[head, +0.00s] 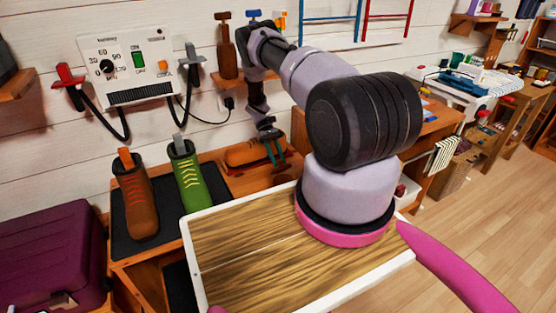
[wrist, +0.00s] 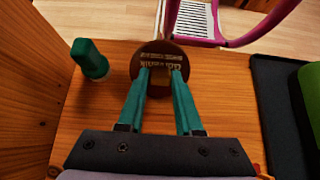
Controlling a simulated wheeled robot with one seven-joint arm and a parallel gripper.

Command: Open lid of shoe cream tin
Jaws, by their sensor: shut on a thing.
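The shoe cream tin (wrist: 136,62) is a round brown disc with gold lettering, seen from above on the wooden bench in the wrist view. My gripper (wrist: 161,78) is over it, its two teal fingers shut on the near part of the tin's lid. I cannot tell whether the lid is still seated. In the head view my gripper (head: 274,152) reaches down to the bench by the wall. The tin cannot be made out clearly there.
A green bottle (wrist: 90,60) stands left of the tin. In the head view a brown shoe (head: 137,200) and a green shoe (head: 188,178) stand on a dark mat, left of my gripper. An orange-brown object (head: 243,154) lies beside the fingers. A wooden wall (wrist: 28,75) closes the bench's left side.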

